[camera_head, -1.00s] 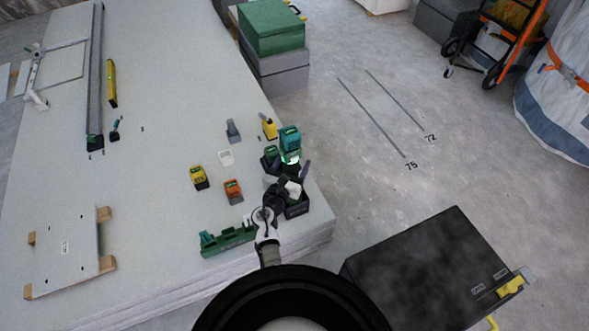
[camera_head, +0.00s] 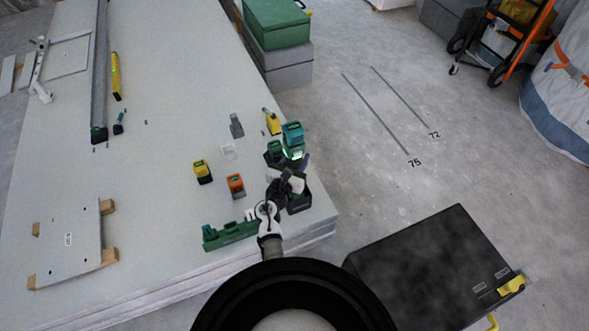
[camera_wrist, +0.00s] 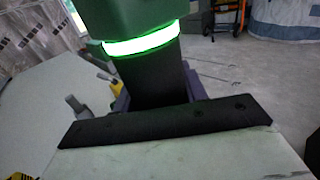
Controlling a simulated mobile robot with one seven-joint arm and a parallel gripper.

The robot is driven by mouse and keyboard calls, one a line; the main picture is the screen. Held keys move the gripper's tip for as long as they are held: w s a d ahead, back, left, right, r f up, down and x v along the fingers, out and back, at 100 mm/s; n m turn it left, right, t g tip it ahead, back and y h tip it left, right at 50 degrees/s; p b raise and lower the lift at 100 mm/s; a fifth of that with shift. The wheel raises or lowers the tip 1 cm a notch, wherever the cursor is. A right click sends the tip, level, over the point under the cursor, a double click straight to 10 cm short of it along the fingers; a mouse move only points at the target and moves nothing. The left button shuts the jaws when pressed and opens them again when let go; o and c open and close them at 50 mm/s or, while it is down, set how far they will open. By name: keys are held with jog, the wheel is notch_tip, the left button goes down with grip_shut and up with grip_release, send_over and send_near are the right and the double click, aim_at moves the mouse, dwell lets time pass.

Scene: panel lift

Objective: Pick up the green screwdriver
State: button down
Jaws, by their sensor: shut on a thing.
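The green screwdriver (camera_head: 292,133) shows a teal-green top with a glowing green ring, near the right edge of the panel stack. In the wrist view the green screwdriver (camera_wrist: 140,18) fills the top middle, with the bright ring and a dark shaft-like body below it. My gripper (camera_head: 289,170) is at the dark part under the ring and is shut on it. The fingertips are mostly hidden in both views. I cannot tell whether the screwdriver is clear of what lies below.
The panel stack (camera_head: 150,180) bears a yellow block (camera_head: 202,171), an orange block (camera_head: 236,185), a grey piece (camera_head: 236,126), a yellow tool (camera_head: 272,122) and a green rail (camera_head: 230,234). A dark box (camera_head: 299,203) sits beside my gripper. A black case (camera_head: 430,265) stands right.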

notch_tip(320, 180, up, 10)
jog(key=p, duration=0.3)
jog(key=shift+r, duration=0.15)
dwell(0.6)
